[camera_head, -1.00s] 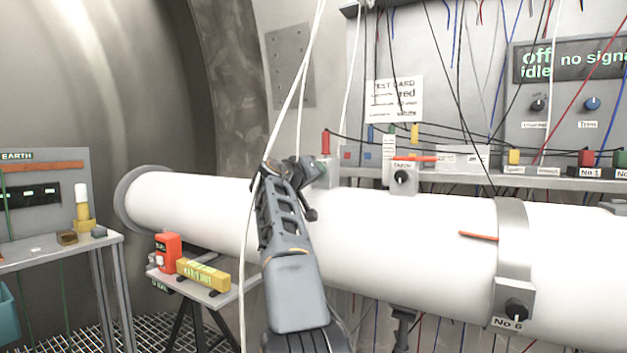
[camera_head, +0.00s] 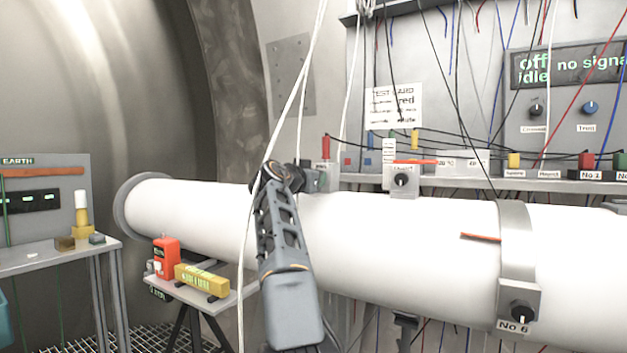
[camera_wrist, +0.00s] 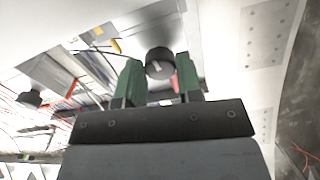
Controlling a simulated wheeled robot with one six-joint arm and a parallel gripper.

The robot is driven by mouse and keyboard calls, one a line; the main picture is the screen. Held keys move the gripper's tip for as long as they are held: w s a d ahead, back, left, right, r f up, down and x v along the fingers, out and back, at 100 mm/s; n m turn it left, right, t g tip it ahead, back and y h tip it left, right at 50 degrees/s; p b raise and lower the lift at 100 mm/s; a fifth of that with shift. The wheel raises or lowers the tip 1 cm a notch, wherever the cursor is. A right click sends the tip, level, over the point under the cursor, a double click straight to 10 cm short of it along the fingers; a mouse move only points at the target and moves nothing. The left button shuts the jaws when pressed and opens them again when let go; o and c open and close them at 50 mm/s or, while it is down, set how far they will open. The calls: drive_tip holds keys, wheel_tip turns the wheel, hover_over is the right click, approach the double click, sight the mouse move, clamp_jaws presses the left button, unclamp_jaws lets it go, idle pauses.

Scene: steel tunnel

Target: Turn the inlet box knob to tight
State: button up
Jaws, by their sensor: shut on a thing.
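The inlet box (camera_head: 322,180) is a grey box on top of the white pipe, mostly hidden behind the end of my arm in the head view. Its knob is hidden there. In the wrist view the black round knob (camera_wrist: 159,64), with a pale pointer mark, sits between the two green fingers of my gripper (camera_wrist: 158,60). My gripper is shut on the knob. In the head view my gripper (camera_head: 300,178) is at the box, its fingers mostly hidden. I cannot read the knob's setting.
The white pipe (camera_head: 400,240) runs across the view. Another knob box (camera_head: 403,182) stands on it to the right, and a No 6 box (camera_head: 520,308) hangs on its band. White cables (camera_head: 300,90) hang close to my arm. A small table (camera_head: 215,302) holds red and yellow items.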

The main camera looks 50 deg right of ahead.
drive_tip(key=shift+m, duration=0.3)
idle(0.4)
drive_tip(key=o, duration=0.9)
drive_tip(key=shift+a, duration=0.1)
drive_tip(key=b+v, duration=0.4)
drive_tip(key=v, duration=0.9)
drive_tip(key=shift+a, duration=0.35)
